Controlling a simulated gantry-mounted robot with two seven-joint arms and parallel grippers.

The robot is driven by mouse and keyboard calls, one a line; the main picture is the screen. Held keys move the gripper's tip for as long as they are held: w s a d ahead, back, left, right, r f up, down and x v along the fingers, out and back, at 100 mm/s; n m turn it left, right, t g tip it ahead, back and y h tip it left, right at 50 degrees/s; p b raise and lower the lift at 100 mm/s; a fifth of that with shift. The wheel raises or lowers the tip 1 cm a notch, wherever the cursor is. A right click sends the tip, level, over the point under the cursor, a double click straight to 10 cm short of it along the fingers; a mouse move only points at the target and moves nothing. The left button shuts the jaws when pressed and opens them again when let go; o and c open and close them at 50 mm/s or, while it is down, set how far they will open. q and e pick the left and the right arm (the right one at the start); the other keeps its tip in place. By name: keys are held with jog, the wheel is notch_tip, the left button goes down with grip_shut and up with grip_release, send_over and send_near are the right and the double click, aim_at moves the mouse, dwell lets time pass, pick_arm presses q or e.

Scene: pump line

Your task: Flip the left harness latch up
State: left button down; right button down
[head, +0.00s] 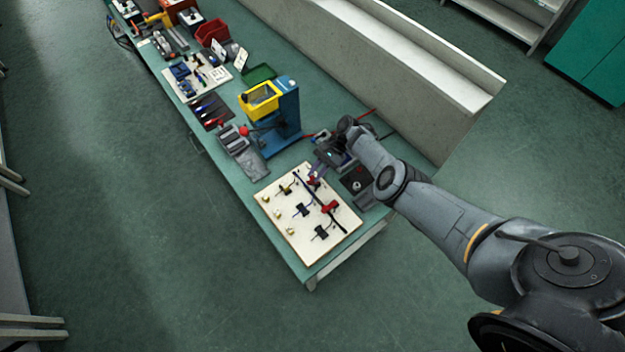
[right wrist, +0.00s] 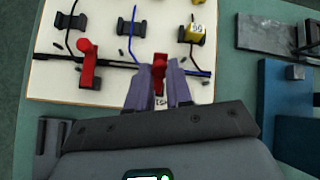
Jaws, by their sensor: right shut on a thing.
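Two red latches sit across the black cable on the cream harness board (head: 291,238). In the head view, one latch (head: 329,207) stands free toward the board's near right side. It also shows free at the left in the right wrist view (right wrist: 88,66). The other latch (right wrist: 159,68) is between the purple fingers of my right gripper (right wrist: 158,92), which are shut on it. In the head view my right gripper (head: 317,172) is at the board's far edge and partly covers that latch. Whether its lever is up or down is hard to tell. My left gripper is not in view.
Black clips, wires and pale pegs (head: 290,231) are on the board. A blue press (head: 288,108) with a yellow bin (head: 260,101) stands behind it on the green bench. A grey tray (head: 250,162) lies to the left. The floor left of the bench is clear.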

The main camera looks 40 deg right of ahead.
aim_at(314, 177)
jog(key=d+y+b, duration=0.1)
jog(key=y+b, duration=0.1)
jog(key=b, duration=0.2)
jog(key=d+f+y+b, duration=0.1)
jog(key=y+b, duration=0.1)
jog(key=b, duration=0.2)
jog(key=shift+s+d+b, duration=0.1)
jog(key=shift+d+b, duration=0.25)
jog(key=shift+b, duration=0.05)
jog(key=shift+d+r+y+b, duration=0.1)
jog(key=shift+d+y+b, duration=0.2)
jog(key=shift+y+b, duration=0.5)
jog(key=c, duration=1.1)
grip_release()
jog(key=shift+o, duration=0.4)
jog(key=shift+r, duration=0.1)
